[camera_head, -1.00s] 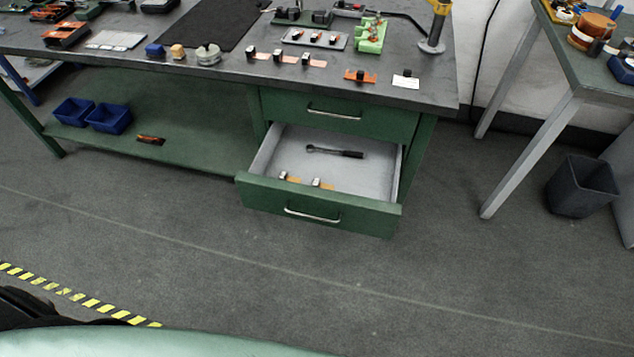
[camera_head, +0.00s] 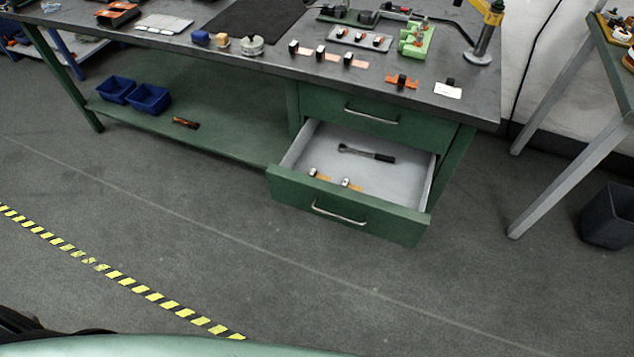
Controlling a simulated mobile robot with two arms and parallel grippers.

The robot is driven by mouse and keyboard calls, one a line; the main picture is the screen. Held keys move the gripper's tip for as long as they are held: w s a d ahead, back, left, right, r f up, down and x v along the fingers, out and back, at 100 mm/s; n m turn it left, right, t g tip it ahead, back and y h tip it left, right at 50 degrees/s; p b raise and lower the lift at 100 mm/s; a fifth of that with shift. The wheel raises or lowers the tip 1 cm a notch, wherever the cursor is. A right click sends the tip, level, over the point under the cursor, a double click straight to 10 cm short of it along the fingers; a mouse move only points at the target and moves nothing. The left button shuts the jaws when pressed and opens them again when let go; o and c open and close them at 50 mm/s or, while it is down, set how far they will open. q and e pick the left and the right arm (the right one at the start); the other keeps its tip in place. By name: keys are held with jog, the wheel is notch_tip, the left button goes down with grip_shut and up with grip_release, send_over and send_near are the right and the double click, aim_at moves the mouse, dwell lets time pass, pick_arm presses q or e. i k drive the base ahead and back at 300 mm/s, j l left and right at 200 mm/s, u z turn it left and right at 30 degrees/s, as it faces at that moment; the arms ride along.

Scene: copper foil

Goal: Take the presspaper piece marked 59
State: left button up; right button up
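No mark 59 is legible from here, so I cannot tell which piece carries it. On the workbench (camera_head: 270,68), near its front edge, several small dark-and-white blocks lie with flat copper-coloured pieces (camera_head: 333,55). Two similar small items (camera_head: 322,175) with tan strips lie in the open drawer (camera_head: 345,209), near its front. A white card (camera_head: 447,90) with a small dark block lies near the right corner of the bench top. Neither of my grippers is in view.
A dark-handled tool (camera_head: 368,153) lies in the drawer. An orange part (camera_head: 401,82) and a green fixture (camera_head: 414,40) stand on the bench. Blue bins (camera_head: 150,98) sit on the lower shelf. The drawer juts out; the floor before it is clear. A bin (camera_head: 608,216) stands right.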

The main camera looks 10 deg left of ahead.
aim_at(352, 186)
jog(key=i+l+u, duration=0.15)
jog(key=l+u, duration=1)
jog(key=l, duration=0.2)
